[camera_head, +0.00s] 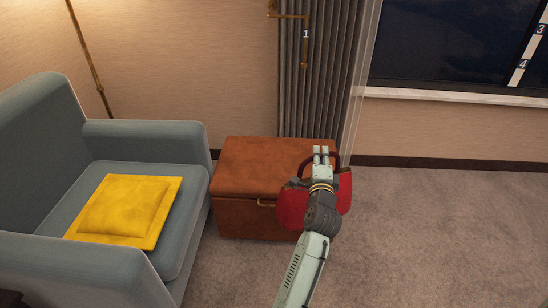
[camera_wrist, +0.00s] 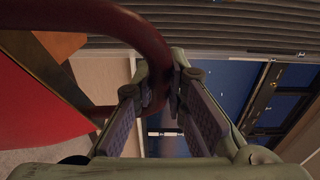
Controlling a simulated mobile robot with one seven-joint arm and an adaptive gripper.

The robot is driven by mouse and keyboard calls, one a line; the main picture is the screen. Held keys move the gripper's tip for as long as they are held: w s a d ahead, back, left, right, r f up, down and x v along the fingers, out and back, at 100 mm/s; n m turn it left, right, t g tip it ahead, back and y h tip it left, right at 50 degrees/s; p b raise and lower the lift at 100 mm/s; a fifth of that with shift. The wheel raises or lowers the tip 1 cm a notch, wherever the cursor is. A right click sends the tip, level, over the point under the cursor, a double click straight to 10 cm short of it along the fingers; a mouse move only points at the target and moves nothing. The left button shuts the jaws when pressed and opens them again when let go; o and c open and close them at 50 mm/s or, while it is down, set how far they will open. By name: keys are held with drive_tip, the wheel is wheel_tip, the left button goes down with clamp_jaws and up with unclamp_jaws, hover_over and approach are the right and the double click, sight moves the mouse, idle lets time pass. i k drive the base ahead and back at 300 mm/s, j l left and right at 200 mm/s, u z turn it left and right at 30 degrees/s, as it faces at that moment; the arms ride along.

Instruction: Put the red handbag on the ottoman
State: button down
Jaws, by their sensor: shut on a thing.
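The red handbag (camera_head: 344,193) hangs from my gripper (camera_head: 321,158) in the head view, in front of the right end of the ottoman. My arm hides the middle of the bag. The ottoman (camera_head: 245,157) is a brown leather box with a brass handle on its front. In the wrist view, my gripper (camera_wrist: 170,85) is shut on the bag's dark red handle (camera_wrist: 140,32), which curves between the fingers. The bag's red side (camera_wrist: 30,105) fills the left of that view. I cannot tell how high the bag is above the floor.
A blue-grey armchair (camera_head: 145,136) with a yellow cushion (camera_head: 125,208) stands left of the ottoman. A grey curtain (camera_head: 318,70) hangs behind the ottoman's right part. A window (camera_head: 440,40) is at the upper right. Carpet (camera_head: 430,230) on the right is clear. The ottoman's visible top is bare.

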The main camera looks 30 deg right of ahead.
sight(279, 164)
drive_tip(key=i+j, duration=0.15)
drive_tip(key=i, duration=0.25)
drive_tip(key=i+j, duration=0.15)
drive_tip(key=i, duration=0.25)
drive_tip(key=i+l, duration=0.5)
drive_tip(key=l, duration=0.2)
